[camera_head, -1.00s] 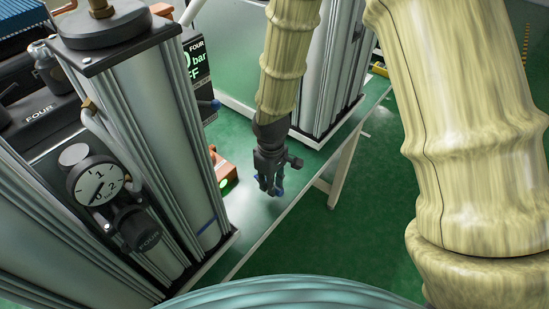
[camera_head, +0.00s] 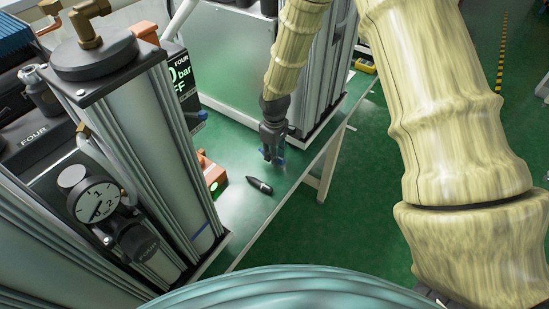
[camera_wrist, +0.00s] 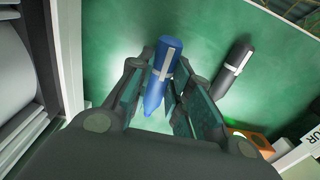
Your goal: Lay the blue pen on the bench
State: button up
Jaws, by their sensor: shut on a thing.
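The blue pen (camera_wrist: 166,62) with a pale clip is between my gripper's fingers in the wrist view, its narrow end toward the palm. My gripper (camera_head: 272,158) is shut on it, over the green bench (camera_head: 238,208) in the head view. Only a small bit of the blue pen (camera_head: 281,162) shows there beside the fingers. I cannot tell whether the pen touches the bench. A black pen (camera_head: 259,186) with a light clip lies on the bench, nearer the camera than my gripper. It also lies right of the blue pen in the wrist view (camera_wrist: 235,66).
A column with a pressure gauge (camera_head: 98,203) stands at the left. A small orange block (camera_head: 211,172) sits on the bench left of the black pen. Another metal column (camera_head: 324,75) stands behind my gripper. The bench's right edge is close to my gripper.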

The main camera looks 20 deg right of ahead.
jog(key=shift+f+p, duration=0.45)
jog(key=shift+f, duration=1)
jog(key=shift+f, duration=0.1)
jog(key=o, duration=0.8)
jog(key=shift+o, duration=0.2)
jog(key=shift+w+d+r+b, duration=0.1)
jog(key=shift+r+b, duration=1.35)
jog(key=shift+r, duration=4.7)
